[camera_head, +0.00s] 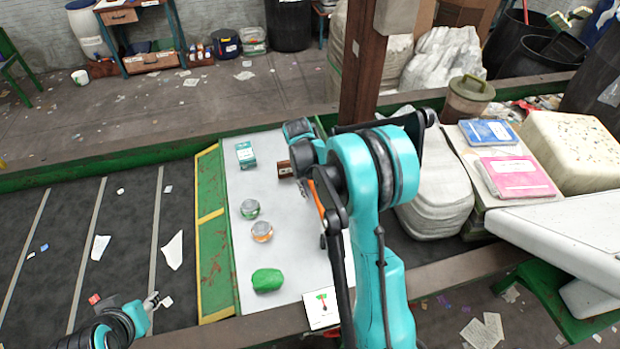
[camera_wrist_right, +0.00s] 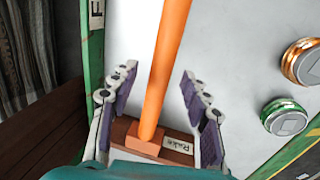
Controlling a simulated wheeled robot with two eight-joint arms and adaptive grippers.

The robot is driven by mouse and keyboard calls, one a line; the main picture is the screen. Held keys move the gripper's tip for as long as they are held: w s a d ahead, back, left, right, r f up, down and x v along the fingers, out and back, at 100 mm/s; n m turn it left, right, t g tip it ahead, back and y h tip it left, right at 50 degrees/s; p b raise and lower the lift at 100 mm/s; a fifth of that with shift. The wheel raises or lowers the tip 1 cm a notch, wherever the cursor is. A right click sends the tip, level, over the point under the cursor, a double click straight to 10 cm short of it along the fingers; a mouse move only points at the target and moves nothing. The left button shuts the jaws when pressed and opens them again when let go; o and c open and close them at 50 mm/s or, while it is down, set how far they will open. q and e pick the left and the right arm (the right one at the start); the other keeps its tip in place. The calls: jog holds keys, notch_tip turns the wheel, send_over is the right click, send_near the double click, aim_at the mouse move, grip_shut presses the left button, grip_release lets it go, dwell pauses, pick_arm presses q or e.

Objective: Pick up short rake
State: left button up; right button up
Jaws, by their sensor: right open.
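The short rake has an orange handle (camera_head: 318,196) and a reddish-brown wooden head (camera_head: 284,168), and lies on the pale sorting surface (camera_head: 285,212). My right arm covers part of it in the head view. In the right wrist view the orange handle (camera_wrist_right: 166,75) runs between the fingers of my right gripper (camera_wrist_right: 157,78), with a gap on both sides. The wooden head (camera_wrist_right: 180,148) carries a label reading "Rake" and lies across the finger bases. The right gripper is open and holds nothing. My left gripper (camera_head: 150,300) is at the lower left over the dark belt, too small to judge.
A teal box (camera_head: 245,155), two round tins (camera_head: 250,209) (camera_head: 262,232) and a green lump (camera_head: 267,280) share the pale surface. A card with a picture (camera_head: 321,308) is at its front edge. A brown post (camera_head: 361,70) stands behind. Pink (camera_head: 515,178) and blue (camera_head: 488,132) packs lie right.

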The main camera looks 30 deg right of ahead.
aim_at(316, 192)
jog(key=shift+s+d+f, duration=0.1)
jog(key=shift+d+f, duration=0.05)
jog(key=shift+f, duration=0.6)
jog(key=shift+d+f, duration=0.1)
jog(key=shift+f, duration=0.65)
grip_shut()
